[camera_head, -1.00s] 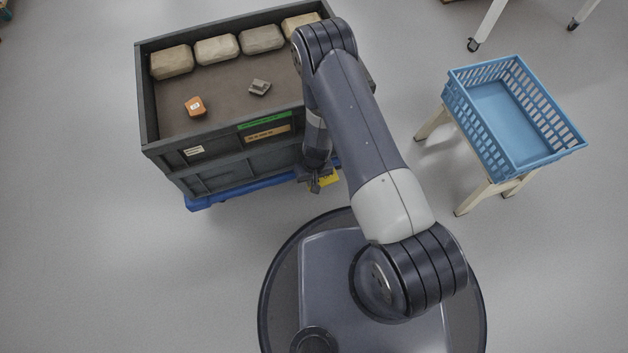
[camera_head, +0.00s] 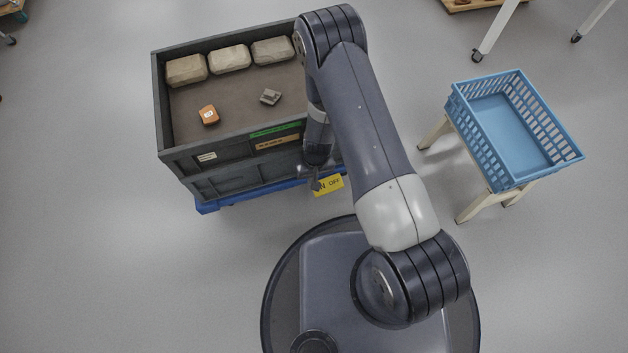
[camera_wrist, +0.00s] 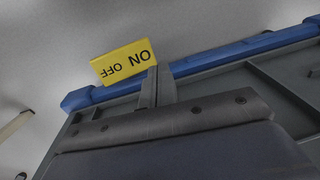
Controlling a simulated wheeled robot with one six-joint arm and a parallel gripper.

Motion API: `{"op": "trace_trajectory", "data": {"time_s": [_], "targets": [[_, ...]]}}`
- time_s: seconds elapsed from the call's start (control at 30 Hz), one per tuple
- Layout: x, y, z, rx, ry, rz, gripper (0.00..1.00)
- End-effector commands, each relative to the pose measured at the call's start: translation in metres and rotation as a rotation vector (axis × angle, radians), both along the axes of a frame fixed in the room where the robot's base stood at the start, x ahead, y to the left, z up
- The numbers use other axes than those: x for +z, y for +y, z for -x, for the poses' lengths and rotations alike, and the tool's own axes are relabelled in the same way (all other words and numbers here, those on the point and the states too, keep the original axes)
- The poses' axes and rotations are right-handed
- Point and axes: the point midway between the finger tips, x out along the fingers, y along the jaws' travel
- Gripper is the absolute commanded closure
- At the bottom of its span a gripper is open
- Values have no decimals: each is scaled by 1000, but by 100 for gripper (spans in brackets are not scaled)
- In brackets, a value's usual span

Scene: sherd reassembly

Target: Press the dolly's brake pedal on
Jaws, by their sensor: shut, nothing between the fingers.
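The dolly's brake pedal is a yellow plate marked ON and OFF (camera_head: 334,184), at the front of the blue dolly (camera_head: 207,207), low below the crate. In the wrist view the pedal (camera_wrist: 122,64) shows upside down, with ON on the right and OFF on the left. My gripper (camera_head: 316,186) is shut and empty, pointing down at the ON end of the pedal and covering part of that word in the head view. In the wrist view its fingers (camera_wrist: 157,86) reach the pedal's edge by ON. I cannot tell whether they touch it.
A dark grey crate (camera_head: 163,112) stands on the dolly, holding several pale blocks, an orange piece (camera_head: 208,115) and a grey piece (camera_head: 270,97). A blue basket (camera_head: 545,163) sits on a stand to the right. The floor left of my base is clear.

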Motion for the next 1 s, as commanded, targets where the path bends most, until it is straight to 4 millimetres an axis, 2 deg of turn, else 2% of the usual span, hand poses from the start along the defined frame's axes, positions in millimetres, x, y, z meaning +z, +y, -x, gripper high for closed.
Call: {"op": "trace_trajectory", "data": {"time_s": [0.03, 0.1, 0.3, 1.0], "targets": [[17, 3, 0, 5, -2, -1, 100], [29, 6, 1, 3, -2, -1, 100], [52, 11, 3, 2, 0, 0, 100], [55, 12, 4, 1, 0, 0, 100]]}}
